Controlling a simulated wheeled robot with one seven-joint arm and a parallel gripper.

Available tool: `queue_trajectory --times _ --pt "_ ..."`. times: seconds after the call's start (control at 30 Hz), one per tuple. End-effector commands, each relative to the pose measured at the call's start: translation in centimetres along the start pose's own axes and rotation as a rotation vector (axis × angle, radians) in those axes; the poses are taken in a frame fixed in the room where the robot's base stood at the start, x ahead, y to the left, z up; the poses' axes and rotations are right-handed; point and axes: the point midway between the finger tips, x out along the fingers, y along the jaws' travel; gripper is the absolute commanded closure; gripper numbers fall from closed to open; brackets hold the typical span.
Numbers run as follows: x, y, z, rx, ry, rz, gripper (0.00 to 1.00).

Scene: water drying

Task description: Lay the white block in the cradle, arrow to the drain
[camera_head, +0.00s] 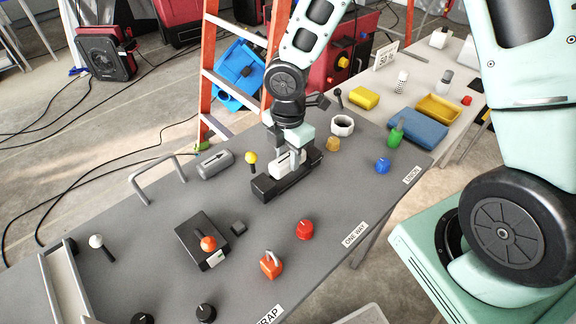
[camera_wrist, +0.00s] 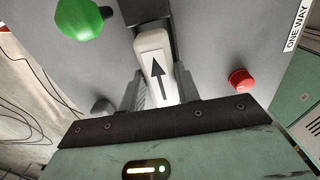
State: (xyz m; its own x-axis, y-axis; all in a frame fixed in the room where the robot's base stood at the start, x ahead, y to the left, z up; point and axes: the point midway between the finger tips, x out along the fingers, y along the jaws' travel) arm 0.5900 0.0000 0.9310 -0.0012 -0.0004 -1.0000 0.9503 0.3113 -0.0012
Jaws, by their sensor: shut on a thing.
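The white block (camera_head: 287,164) is between the fingers of my gripper (camera_head: 290,156), at the black cradle (camera_head: 268,188) on the grey bench. In the wrist view the block (camera_wrist: 152,47) shows a dark arrow on its top, pointing up the picture, away from my palm. My gripper (camera_wrist: 160,90) is shut on it, a finger on each side. The cradle (camera_wrist: 150,12) shows in part beyond the block. Whether the block rests on the cradle floor or hangs just above it, I cannot tell. The arrow is not readable in the head view.
A red knob (camera_head: 305,229) and a black box (camera_head: 203,240) are in front. A "ONE WAY" label (camera_head: 355,233) marks the edge.

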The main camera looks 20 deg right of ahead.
Motion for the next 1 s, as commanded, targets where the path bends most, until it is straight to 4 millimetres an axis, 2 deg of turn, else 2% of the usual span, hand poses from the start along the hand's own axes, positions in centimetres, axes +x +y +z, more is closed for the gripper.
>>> queue_trajectory --times 0.27,0.67,0.7,0.77,1.0 --pt "3.5 -0.1 -0.1 -0.001 0.000 -0.002 0.95" --pt "4.0 0.0 0.0 0.002 0.000 0.000 0.95" --pt "3.9 0.0 0.0 0.002 0.000 0.000 0.60" --pt "3.9 0.0 0.0 0.002 0.000 0.000 0.46" --pt "3.9 0.0 0.0 0.002 0.000 0.000 0.46"
